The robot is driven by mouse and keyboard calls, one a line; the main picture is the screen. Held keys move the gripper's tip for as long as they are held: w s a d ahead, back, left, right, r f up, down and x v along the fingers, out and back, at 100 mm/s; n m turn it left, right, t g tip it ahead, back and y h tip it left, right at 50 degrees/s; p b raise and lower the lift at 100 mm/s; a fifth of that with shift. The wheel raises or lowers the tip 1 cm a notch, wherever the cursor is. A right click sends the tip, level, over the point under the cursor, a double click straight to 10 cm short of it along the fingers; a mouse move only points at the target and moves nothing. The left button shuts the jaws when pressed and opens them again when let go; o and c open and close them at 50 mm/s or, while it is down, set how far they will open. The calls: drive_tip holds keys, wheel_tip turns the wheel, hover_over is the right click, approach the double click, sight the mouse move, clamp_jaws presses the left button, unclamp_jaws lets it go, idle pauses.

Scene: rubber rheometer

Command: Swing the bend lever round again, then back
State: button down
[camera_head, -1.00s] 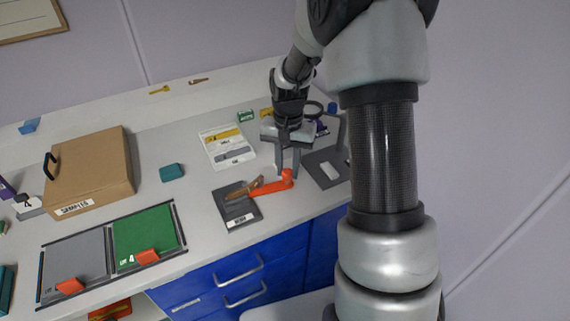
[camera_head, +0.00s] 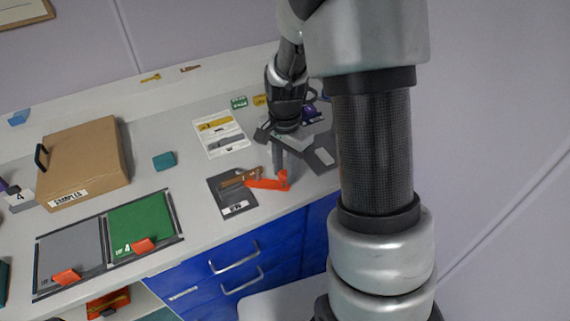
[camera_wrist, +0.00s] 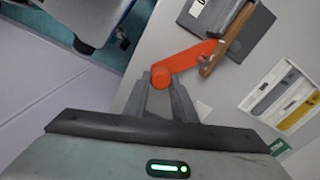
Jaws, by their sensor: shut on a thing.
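The bend lever (camera_head: 267,184) is an orange-red arm with an upright round knob at its right end. It reaches right from a dark grey bend plate (camera_head: 219,197) near the bench's front edge. A brown strip (camera_head: 238,178) lies across the plate beside the lever. My gripper (camera_head: 282,172) points down at the knob end, its fingers shut on the knob. The wrist view shows the knob (camera_wrist: 161,76) at my fingertips, the orange arm running up to the right and the brown strip (camera_wrist: 228,40) crossing its far end.
A white tool card (camera_head: 220,148) lies behind the plate. Left are a teal block (camera_head: 164,161), a cardboard box (camera_head: 84,160) and a green mat (camera_head: 141,226). Bench around the plate's left is clear.

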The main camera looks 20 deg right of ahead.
drive_tip(key=shift+s+a+m, duration=0.3)
drive_tip(key=shift+s+m, duration=0.2)
drive_tip(key=shift+m, duration=0.1)
idle(0.3)
drive_tip(key=c, duration=1.5)
unclamp_jaws()
drive_tip(key=shift+s, duration=0.1)
drive_tip(key=shift+o, duration=0.2)
wheel_tip(320, 180, up, 18)
drive_tip(key=p, duration=0.2)
drive_tip(key=shift+f, duration=0.25)
